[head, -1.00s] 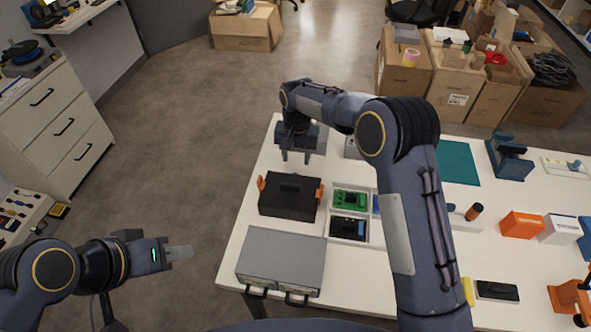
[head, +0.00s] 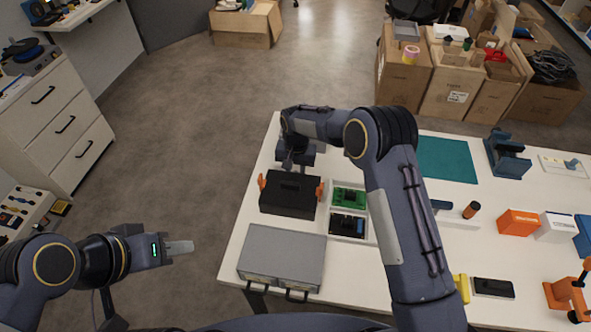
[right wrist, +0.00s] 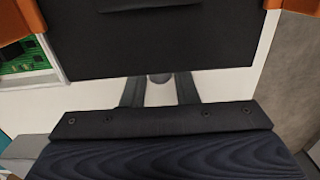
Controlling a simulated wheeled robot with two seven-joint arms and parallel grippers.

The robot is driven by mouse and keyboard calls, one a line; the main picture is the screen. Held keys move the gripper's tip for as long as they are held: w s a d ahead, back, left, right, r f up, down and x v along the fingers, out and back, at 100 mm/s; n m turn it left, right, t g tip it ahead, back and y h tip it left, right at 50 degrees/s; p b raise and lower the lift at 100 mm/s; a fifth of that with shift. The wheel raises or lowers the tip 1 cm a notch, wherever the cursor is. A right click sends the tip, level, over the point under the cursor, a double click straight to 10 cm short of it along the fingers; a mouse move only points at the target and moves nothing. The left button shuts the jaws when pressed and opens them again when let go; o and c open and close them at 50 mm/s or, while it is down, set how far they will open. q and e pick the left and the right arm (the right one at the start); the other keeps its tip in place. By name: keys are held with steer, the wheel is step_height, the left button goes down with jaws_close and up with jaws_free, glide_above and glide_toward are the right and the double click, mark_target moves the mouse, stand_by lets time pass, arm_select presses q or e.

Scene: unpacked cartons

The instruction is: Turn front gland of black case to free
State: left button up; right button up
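The black case (head: 288,205) with orange latches stands on the white table in the head view. In the right wrist view its black wall (right wrist: 160,50) fills the top. A small grey round gland (right wrist: 160,78) sticks out from the lower middle of that wall. My right gripper (right wrist: 160,92) has its two fingers apart, one on each side of the gland, with narrow gaps showing. In the head view my right gripper (head: 295,163) is at the case's far side, and the gland is hidden there. My left gripper (head: 180,247) is off the table at the left; its finger gap is not clear.
A grey case (head: 282,255) stands near the table's front left. A white tray with green (head: 348,197) and dark boards (head: 347,226) sits right of the black case. My right arm crosses over the table. Open floor lies left of the table.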

jaws_close()
steer(key=shift+f+b, duration=0.15)
steer(key=shift+b, duration=0.2)
steer(key=y+b, duration=0.1)
steer(key=b, duration=0.1)
steer(key=y+b, duration=0.2)
steer(key=b, duration=0.1)
steer(key=d+t+y+b, duration=0.1)
steer(key=b, duration=0.1)
steer(key=shift+s+f+y+b, duration=0.1)
steer(key=shift+f+y+b, duration=0.2)
steer(key=shift+y, duration=0.1)
steer(key=shift+r+b, duration=0.1)
steer(key=shift+b, duration=0.2)
steer(key=shift+r+y, duration=0.25)
steer(key=shift+y, duration=0.15)
steer(key=shift+o, duration=2.4)
jaws_free()
steer(key=v, duration=0.7)
steer(key=shift+d+r, duration=0.15)
steer(key=shift+r, duration=0.2)
